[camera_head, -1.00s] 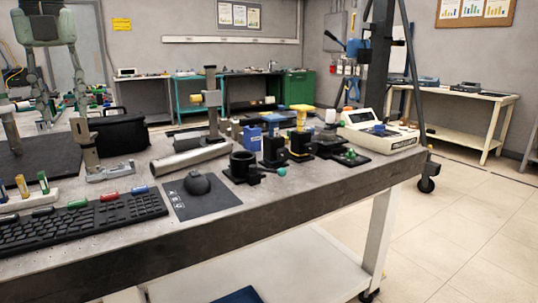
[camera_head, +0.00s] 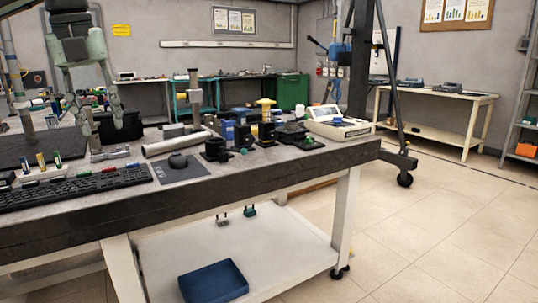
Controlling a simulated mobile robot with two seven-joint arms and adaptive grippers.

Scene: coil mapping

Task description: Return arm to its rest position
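My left gripper (camera_head: 97,118) hangs fingers-down at the upper left, its green-grey body above two spread fingers. It is open, with nothing visible between the fingertips. In the picture it overlaps the back left of the workbench (camera_head: 290,172), in front of a black case (camera_head: 135,126); I cannot tell its exact height. Most of its arm is outside the view. My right gripper is not in view.
A blue tray (camera_head: 213,281) lies on the lower shelf (camera_head: 290,245).

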